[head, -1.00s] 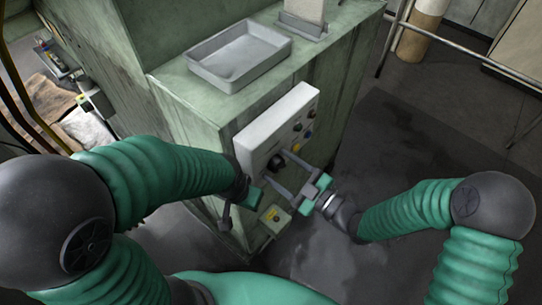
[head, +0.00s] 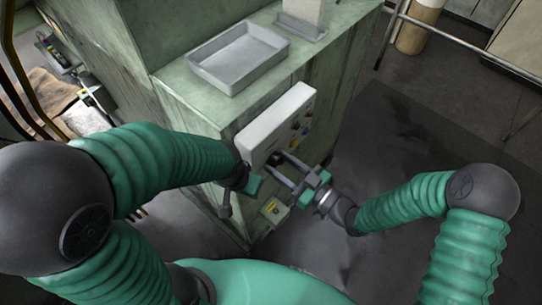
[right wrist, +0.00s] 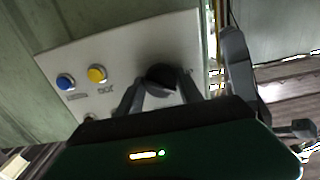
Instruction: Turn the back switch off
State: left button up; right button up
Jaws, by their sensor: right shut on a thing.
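The white control box (head: 272,124) is on the front of the green machine. Its black rotary switch (right wrist: 160,74) is at the lower left of the box in the head view, partly hidden by my fingers. My right gripper (head: 278,167) reaches it from the lower right. In the right wrist view, the two fingers (right wrist: 158,92) stand on either side of the knob, shut on it. My left gripper (head: 242,190) is beside the left end of the box; its fingers are not clear.
A blue button (right wrist: 65,82) and a yellow button (right wrist: 97,74) are on the same panel. A grey tray (head: 240,77) rests on the machine top. A small yellow-labelled box (head: 273,209) is below the right gripper. Open floor lies right of the machine.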

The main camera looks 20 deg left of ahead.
grip_shut()
jog(key=n+b, duration=0.6)
jog(key=n, duration=0.1)
jog(key=shift+d+f+n, duration=0.1)
jog(key=shift+n, duration=0.3)
jog(key=o, duration=1.3)
grip_release()
jog(key=shift+d, duration=0.15)
